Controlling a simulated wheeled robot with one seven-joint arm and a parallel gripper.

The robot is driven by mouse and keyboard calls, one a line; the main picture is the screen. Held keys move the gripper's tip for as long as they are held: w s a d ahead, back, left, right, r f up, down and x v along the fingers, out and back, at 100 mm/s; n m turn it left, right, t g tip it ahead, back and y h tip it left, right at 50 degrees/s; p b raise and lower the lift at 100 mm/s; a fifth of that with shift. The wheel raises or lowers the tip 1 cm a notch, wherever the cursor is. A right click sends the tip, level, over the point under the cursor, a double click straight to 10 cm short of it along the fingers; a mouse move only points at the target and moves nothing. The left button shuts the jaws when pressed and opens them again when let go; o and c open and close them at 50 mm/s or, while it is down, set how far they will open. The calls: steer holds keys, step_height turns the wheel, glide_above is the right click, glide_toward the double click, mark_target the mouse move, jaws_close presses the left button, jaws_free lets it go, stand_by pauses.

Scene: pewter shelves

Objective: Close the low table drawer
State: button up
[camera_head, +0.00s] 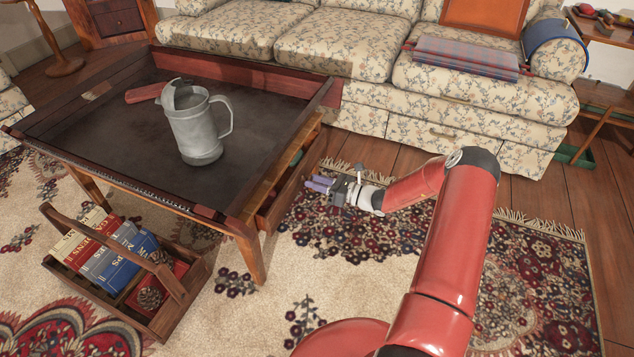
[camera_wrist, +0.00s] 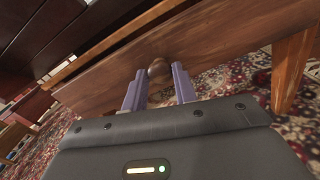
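The low table (camera_head: 60,157) is dark wood with a sunken top. Its drawer (camera_head: 290,190) sticks out a little from the right side, with a narrow strip of the inside showing. In the wrist view the brown drawer front (camera_wrist: 215,45) fills the upper part, with a round knob (camera_wrist: 158,68) at its middle. My gripper (camera_head: 320,184) is just right of the drawer front, its purple fingers pointing at it. In the wrist view my gripper (camera_wrist: 159,82) is open, with one finger on each side of the knob. Whether the fingers touch the knob or front is unclear.
A grey metal pitcher (camera_head: 197,125) stands on the table. A wooden carrier (camera_head: 190,290) with books and a pine cone sits on the floor before it. A flowered sofa (camera_head: 400,60) stands behind. Patterned rug (camera_head: 530,290) lies clear to the right.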

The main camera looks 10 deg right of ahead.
mark_target(304, 176)
jaws_close()
steer(key=shift+b+x, duration=0.35)
steer(key=shift+x, duration=1.4)
steer(key=shift+w+a, duration=0.25)
steer(key=shift+w, duration=0.05)
steer(key=o, duration=0.7)
jaws_free()
steer(key=shift+a, duration=0.15)
steer(key=v, duration=0.8)
